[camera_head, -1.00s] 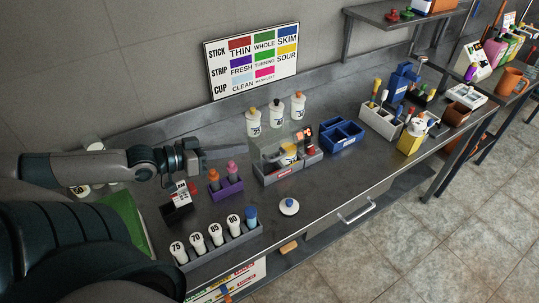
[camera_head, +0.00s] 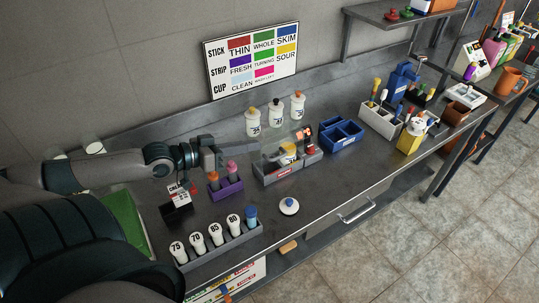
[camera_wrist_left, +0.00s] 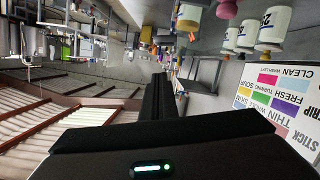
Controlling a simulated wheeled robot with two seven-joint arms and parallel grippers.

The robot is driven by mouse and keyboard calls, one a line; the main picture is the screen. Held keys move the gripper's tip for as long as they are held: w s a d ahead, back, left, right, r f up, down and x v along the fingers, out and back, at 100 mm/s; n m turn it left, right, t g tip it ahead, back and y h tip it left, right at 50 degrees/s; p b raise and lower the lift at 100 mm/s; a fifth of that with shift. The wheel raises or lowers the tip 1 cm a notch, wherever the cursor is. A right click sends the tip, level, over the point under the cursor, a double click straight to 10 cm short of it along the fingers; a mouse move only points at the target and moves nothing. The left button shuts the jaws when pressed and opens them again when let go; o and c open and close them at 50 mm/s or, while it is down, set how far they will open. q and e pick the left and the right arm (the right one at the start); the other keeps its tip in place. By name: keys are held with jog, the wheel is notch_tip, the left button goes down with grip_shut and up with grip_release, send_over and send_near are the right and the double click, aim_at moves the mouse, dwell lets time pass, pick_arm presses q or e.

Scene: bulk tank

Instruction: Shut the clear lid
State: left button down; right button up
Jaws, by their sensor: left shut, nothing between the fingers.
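The clear lid (camera_head: 296,138) shows faintly in the head view, standing raised over the grey box (camera_head: 287,171) near the middle of the bench. Inside the box are a yellow-and-white item (camera_head: 288,152) and a red-and-black item (camera_head: 308,143). In the left wrist view my dark fingers (camera_wrist_left: 160,95) are together. My right gripper is not in view.
A purple rack (camera_head: 228,188) with two capped bottles sits below my left gripper in the picture. Several white bottles (camera_head: 276,114) stand behind the box. A blue tray (camera_head: 342,136) is right of it, and a white round lid (camera_head: 289,206) lies in front on bare bench.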

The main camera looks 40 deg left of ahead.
aim_at(269, 159)
pick_arm(q)
jog(key=shift+p+x, duration=0.65)
jog(key=shift+x, duration=2.25)
jog(key=shift+s+d+f+p, duration=0.1)
jog(key=shift+d+f+p, duration=0.1)
jog(key=shift+f, duration=0.45)
jog(key=shift+s+d+f+p, duration=0.1)
jog(key=shift+d+f+p, duration=0.1)
jog(key=shift+f, duration=0.45)
jog(key=shift+d+f+p, duration=0.2)
jog(key=shift+f, duration=0.45)
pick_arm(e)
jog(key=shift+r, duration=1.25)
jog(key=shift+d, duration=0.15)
